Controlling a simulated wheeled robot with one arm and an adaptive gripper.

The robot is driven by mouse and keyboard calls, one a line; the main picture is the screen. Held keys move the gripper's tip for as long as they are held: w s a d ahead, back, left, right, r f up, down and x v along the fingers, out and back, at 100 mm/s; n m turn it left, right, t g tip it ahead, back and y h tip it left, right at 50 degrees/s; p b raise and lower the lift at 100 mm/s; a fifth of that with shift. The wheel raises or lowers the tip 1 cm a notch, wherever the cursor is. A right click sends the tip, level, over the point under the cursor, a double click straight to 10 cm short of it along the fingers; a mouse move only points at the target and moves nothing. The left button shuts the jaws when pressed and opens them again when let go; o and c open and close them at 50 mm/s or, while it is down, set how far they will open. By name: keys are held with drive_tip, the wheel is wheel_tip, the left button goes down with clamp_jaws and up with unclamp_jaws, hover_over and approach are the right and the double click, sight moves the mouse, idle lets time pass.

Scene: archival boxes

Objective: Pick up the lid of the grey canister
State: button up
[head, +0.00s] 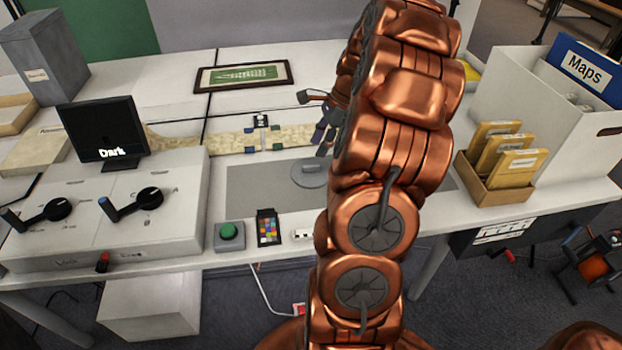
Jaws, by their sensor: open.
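A grey round lid (309,174) with a small raised grip on top shows on the grey mat (255,190) in the middle of the table, just left of my copper arm. I cannot tell how much of the canister is under it; its body is not clearly visible. My gripper (323,146) is open, with dark fingers pointing down, behind and slightly right of the lid in the picture. It appears apart from the lid. My arm hides part of the gripper and the mat to the right.
A map strip (215,142) and framed picture (243,77) lie behind. A control console (110,215) with a screen (103,130) is left; a green button (228,231) and colour chart (268,228) are in front. Envelopes (510,168) and a Maps box (545,110) stand right.

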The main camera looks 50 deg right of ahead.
sight(313, 164)
drive_tip(key=shift+m, duration=0.4)
drive_tip(key=shift+w+a+f+p, duration=0.15)
drive_tip(key=shift+w+f, duration=0.25)
drive_tip(key=shift+f, duration=0.95)
drive_tip(key=shift+w+f+p, duration=0.2)
drive_tip(key=shift+w+f, duration=0.15)
drive_tip(key=shift+f, duration=0.95)
drive_tip(key=shift+w+a+f+p, duration=0.15)
drive_tip(key=shift+w+f, duration=0.25)
drive_tip(key=shift+f, duration=0.95)
clamp_jaws()
